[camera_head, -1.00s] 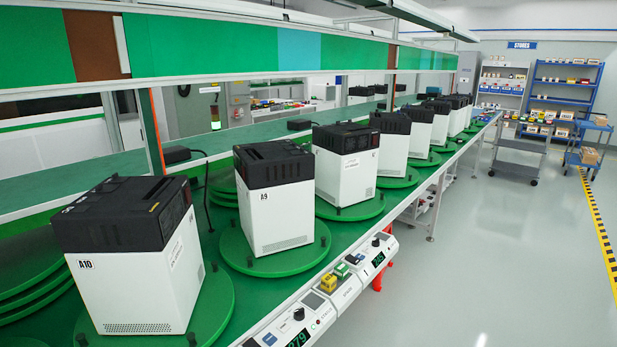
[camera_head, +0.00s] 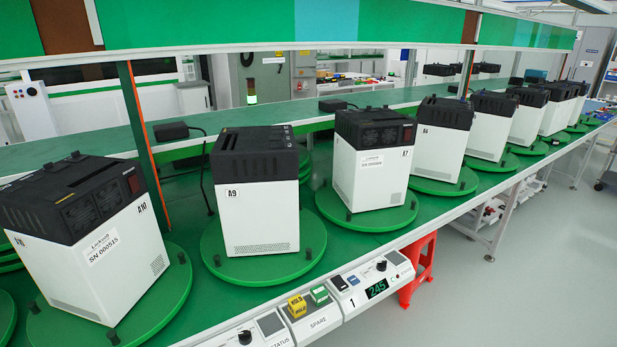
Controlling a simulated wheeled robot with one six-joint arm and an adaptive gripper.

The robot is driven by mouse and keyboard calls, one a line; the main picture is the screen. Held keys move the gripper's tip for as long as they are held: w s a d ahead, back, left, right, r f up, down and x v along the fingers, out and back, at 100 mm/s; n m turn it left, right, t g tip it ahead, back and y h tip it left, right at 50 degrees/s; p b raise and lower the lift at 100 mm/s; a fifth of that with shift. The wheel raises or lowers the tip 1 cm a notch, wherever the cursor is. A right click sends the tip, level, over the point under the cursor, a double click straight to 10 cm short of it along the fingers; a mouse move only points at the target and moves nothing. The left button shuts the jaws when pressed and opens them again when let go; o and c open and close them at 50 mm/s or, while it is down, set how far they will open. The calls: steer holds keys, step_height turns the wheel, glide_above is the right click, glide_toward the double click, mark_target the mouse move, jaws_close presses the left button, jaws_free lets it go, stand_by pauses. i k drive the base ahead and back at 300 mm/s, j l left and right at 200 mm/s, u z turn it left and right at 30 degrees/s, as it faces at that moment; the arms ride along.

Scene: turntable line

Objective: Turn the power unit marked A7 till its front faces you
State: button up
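The power unit A7 (camera_head: 378,185) is a white box with a black top, upright on a round green turntable (camera_head: 345,215) with short black pegs, right of centre. Its broad face with two fan grilles, a red switch, a serial label and the A7 mark is turned toward me and slightly right. A narrow strip of its left side also shows. My gripper is not in view.
Unit A9 (camera_head: 255,215) stands left of A7, showing a plain side with a vent. Unit A10 (camera_head: 130,265) is at the near left. Several similar units recede right. A control rail (camera_head: 320,318) edges the bench; a red stool (camera_head: 418,268) stands beneath. Floor is free at right.

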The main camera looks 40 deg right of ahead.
mark_target(329, 202)
steer(key=l+u, duration=0.1)
steer(key=l, duration=0.35)
steer(key=k+l+u, duration=0.1)
steer(key=l, duration=0.3)
steer(key=k+l+u, duration=0.1)
steer(key=l, duration=0.35)
steer(key=k+l, duration=0.1)
steer(key=l, duration=0.3)
steer(key=l+u, duration=0.15)
steer(key=l, duration=0.25)
steer(key=k+l+u, duration=0.1)
steer(key=l, duration=0.3)
steer(key=l+u, duration=0.1)
steer(key=l, duration=0.65)
steer(key=k+l+u, duration=0.1)
steer(key=l, duration=0.65)
steer(key=i+l+u, duration=0.2)
steer(key=i+l, duration=0.2)
steer(key=l, duration=0.2)
steer(key=i+l+u, duration=0.1)
steer(key=l, duration=0.2)
steer(key=i+l+u, duration=0.1)
steer(key=i+l, duration=0.15)
steer(key=l, duration=0.1)
